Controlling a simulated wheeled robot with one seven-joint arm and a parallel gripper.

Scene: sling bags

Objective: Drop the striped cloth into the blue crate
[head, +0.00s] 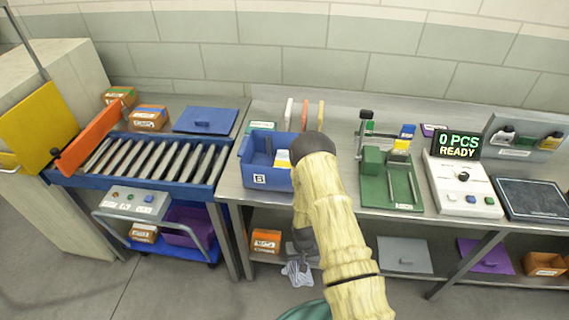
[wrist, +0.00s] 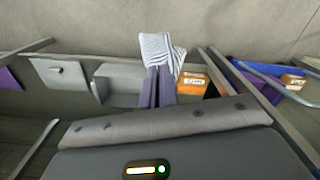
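The striped cloth (head: 297,272), white with grey-blue stripes, hangs below the table edge in the head view. In the wrist view the cloth (wrist: 162,50) is bunched at the fingertips of my gripper (wrist: 158,72). The two purple fingers are close together and shut on it. My gripper (head: 303,250) is partly hidden by my arm in the head view. The blue crate (head: 262,180) with a white label stands on the table, above and to the left of my gripper. A white and yellow item shows at its right side, partly hidden by my arm.
A green fixture (head: 390,185) and a scale console (head: 463,190) stand right of my arm. A roller conveyor (head: 150,158) is left of the crate. An orange box (head: 266,241) and a grey panel (head: 404,255) are on the lower shelf.

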